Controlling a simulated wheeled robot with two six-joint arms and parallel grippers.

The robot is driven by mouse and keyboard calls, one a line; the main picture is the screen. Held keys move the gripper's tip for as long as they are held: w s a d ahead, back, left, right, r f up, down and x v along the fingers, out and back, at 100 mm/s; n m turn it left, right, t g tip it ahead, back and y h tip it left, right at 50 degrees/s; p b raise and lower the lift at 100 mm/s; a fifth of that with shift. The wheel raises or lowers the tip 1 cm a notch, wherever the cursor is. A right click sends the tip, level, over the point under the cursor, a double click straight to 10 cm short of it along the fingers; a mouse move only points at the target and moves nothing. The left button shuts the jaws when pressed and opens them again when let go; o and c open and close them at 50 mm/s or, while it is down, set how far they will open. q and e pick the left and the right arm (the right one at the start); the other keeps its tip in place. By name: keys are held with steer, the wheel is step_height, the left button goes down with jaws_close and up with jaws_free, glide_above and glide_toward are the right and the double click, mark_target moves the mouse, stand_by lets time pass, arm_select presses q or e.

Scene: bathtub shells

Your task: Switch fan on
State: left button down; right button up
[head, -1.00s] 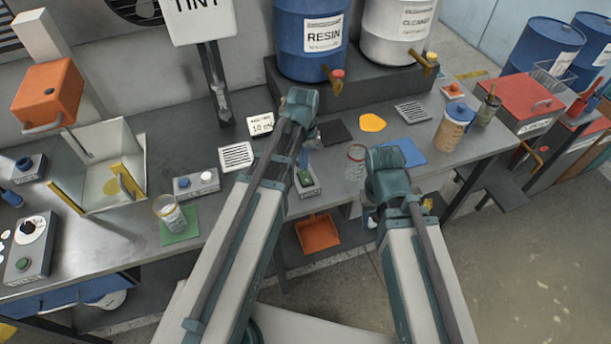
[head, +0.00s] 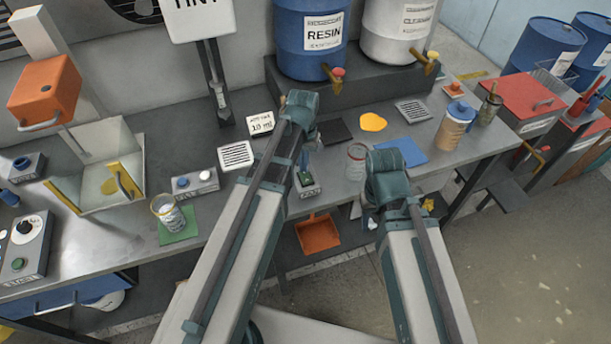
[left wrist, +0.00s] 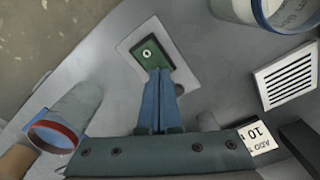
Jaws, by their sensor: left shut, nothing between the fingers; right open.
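The fan switch (head: 307,186) is a small grey box with a green top, near the front edge of the bench. In the left wrist view its green rocker (left wrist: 152,53) carries a pale round mark. My left gripper (left wrist: 158,74) is shut and empty, with its blue fingertips at the rocker's near edge. I cannot tell whether they touch it or which way the rocker is set. In the head view my left arm partly hides that gripper (head: 309,152). My right arm stands to the right, and its gripper fingers are hidden behind it.
A glass jar (head: 355,163) stands just right of the switch. A control box with blue and white knobs (head: 195,181) and a beaker (head: 167,212) on a green mat are to the left.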

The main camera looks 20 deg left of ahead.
arm_select(q)
steer(key=shift+f+b, duration=0.3)
steer(key=shift+f, duration=0.05)
step_height(320, 180, up, 7)
steer(key=p, duration=0.7)
steer(key=shift+r, duration=0.1)
steer(key=shift+d, duration=0.1)
steer(key=s+d+f+m+y, duration=0.1)
steer(key=s+d+m, duration=0.3)
steer(key=s+d, duration=0.6)
steer(key=s+b, duration=0.1)
steer(key=s, duration=0.3)
steer(key=shift+s+d+m, duration=0.15)
steer(key=shift+m, duration=0.15)
